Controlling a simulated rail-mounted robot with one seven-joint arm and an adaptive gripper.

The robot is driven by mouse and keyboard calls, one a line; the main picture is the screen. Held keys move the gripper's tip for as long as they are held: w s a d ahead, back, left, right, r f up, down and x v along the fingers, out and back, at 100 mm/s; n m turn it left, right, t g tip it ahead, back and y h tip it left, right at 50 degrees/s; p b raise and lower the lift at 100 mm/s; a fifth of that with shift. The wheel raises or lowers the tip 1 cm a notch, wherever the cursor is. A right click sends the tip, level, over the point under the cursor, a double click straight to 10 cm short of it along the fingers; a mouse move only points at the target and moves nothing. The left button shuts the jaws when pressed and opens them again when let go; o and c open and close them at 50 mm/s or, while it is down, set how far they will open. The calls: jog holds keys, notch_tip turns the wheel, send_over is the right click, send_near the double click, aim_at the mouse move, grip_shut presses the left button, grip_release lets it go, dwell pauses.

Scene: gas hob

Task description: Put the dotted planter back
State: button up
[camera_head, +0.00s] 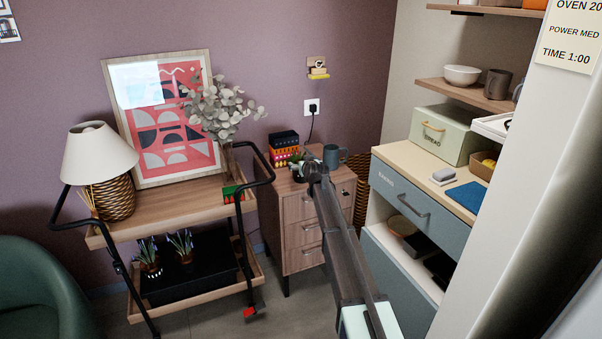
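My gripper (315,172) is at the far end of my arm, over the top of the small wooden drawer cabinet (278,206). It is small and dark, and its fingers cannot be made out. A small green plant (297,160) in a dark pot shows right beside it, partly hidden; I cannot tell whether they touch. Two small potted plants with purple flowers stand on the lower shelf of the cart: a left one (150,268) and a right one (185,257). The dots are too small to see, so I cannot tell which pot is the dotted planter.
The cart (165,217) carries a lamp (98,160), a framed print (165,120) and a vase of leaves (222,110). Books (284,150) and a grey mug (332,156) stand on the drawer cabinet. A counter (410,168) with a bread box (446,133) is at right.

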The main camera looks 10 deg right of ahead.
jog(key=x, duration=0.5)
jog(key=shift+a, duration=0.1)
jog(key=c, duration=1.3)
jog(key=shift+r, duration=0.1)
jog(key=shift+c, duration=0.2)
